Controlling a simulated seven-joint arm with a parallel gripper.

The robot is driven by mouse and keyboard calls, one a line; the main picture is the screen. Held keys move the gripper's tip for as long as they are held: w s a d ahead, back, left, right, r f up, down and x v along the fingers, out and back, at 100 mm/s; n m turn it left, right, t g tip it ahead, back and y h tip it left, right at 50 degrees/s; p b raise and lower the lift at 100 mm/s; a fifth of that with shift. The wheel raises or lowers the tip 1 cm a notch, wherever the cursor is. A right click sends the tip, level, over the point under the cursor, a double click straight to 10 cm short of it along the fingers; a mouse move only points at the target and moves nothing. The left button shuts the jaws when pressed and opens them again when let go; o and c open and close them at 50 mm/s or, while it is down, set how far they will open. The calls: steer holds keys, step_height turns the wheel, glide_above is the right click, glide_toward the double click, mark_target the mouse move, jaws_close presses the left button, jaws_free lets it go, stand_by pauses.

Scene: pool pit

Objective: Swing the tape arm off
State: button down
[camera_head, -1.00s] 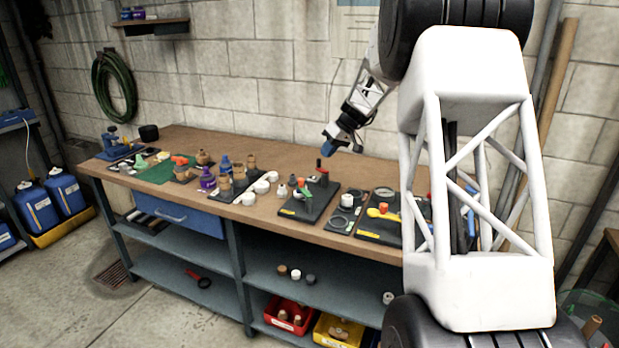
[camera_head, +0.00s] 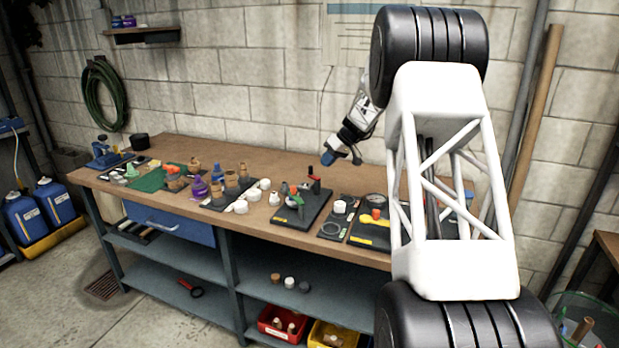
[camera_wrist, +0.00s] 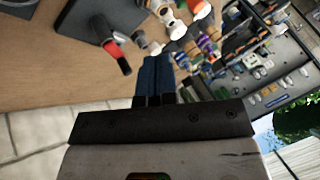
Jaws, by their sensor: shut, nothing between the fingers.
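A dark board (camera_head: 297,220) near the middle of the bench carries a fixture with a red arm (camera_head: 313,184) and an upright black handle (camera_head: 311,171); this looks like the tape arm. A green part and pale fittings sit beside it on the board. In the wrist view the red-and-black handle (camera_wrist: 119,58) shows left of my fingers and apart from them. My gripper (camera_head: 328,159) has blue fingers, held above the bench just right of and behind the handle. In the wrist view the fingers (camera_wrist: 156,62) are pressed together with nothing between them.
A small board (camera_head: 341,212) and a board with a yellow tool (camera_head: 372,219) lie to the right, partly behind my arm. Several bottles and white fittings (camera_head: 253,194) stand to the left. The rear of the bench (camera_head: 260,160) is clear.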

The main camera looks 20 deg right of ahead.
mark_target(295, 198)
steer(key=w+a+f, duration=0.1)
steer(key=a+f, duration=0.7)
steer(key=a, duration=0.1)
steer(key=shift+w, duration=0.3)
steer(key=shift+a, duration=0.15)
